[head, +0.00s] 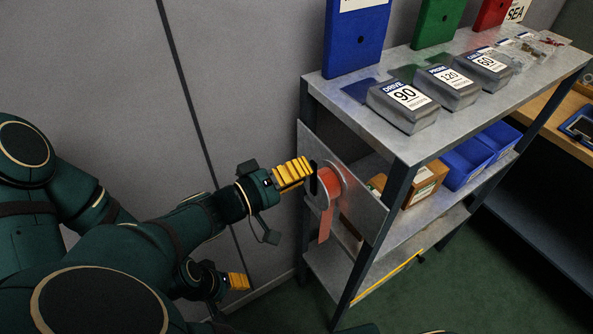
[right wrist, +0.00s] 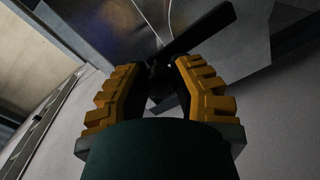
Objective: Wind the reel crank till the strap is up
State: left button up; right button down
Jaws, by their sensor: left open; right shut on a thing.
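The reel (head: 340,178) is mounted on a grey plate on the near end of the metal shelf unit. It carries an orange-red strap (head: 325,222), whose tail hangs down below it. My right gripper (head: 305,168) is at the reel's left side. In the right wrist view its yellow fingers (right wrist: 158,80) are shut on a dark knob at the end of the black crank (right wrist: 205,28). In the head view the fingers and reel mostly hide the crank. My left gripper (head: 247,282) is low by the wall, open and empty, apart from the reel.
The shelf unit's top (head: 400,145) holds grey boxes (head: 405,103) and blue, green and red upright panels. Below are blue bins (head: 468,165) and a cardboard box (head: 425,183). A grey wall (head: 230,80) stands behind my arms. The green floor (head: 480,270) is clear at right.

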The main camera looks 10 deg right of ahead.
jog(key=shift+r, duration=0.1)
dwell(0.4)
jog(key=c, duration=0.7)
grip_release()
jog(key=shift+s+d, duration=0.1)
